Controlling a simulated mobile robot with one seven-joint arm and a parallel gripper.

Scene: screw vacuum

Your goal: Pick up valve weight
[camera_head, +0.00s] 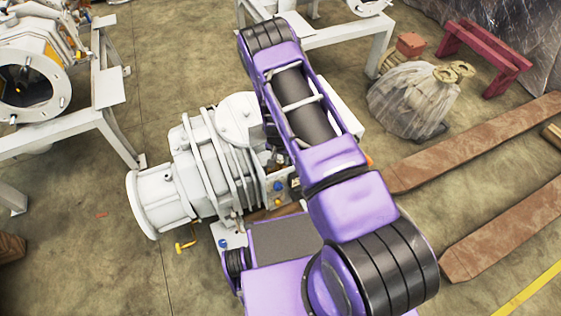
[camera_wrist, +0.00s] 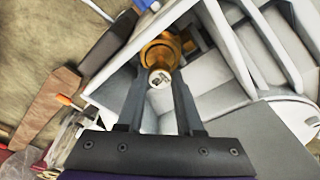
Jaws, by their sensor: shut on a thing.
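In the wrist view, the two dark fingers of my gripper (camera_wrist: 160,90) are closed around a small part with a pale round face. Just beyond it is a rounded, brass-coloured piece (camera_wrist: 158,50). I take these together to be the valve weight, though I cannot tell whether they are one part. White machine surfaces (camera_wrist: 215,80) lie behind and to the right. In the head view, the white screw vacuum pump (camera_head: 200,170) stands left of my purple arm. My arm hides the gripper and the valve weight there.
White metal stands (camera_head: 108,85) are at the upper left and top. A wrapped bag (camera_head: 412,98) and a dark red stand (camera_head: 485,55) are at the upper right. Brown beams (camera_head: 475,145) lie on the right floor. A yellow-handled fitting (camera_head: 185,246) sticks out below the pump. The lower-left floor is mostly clear.

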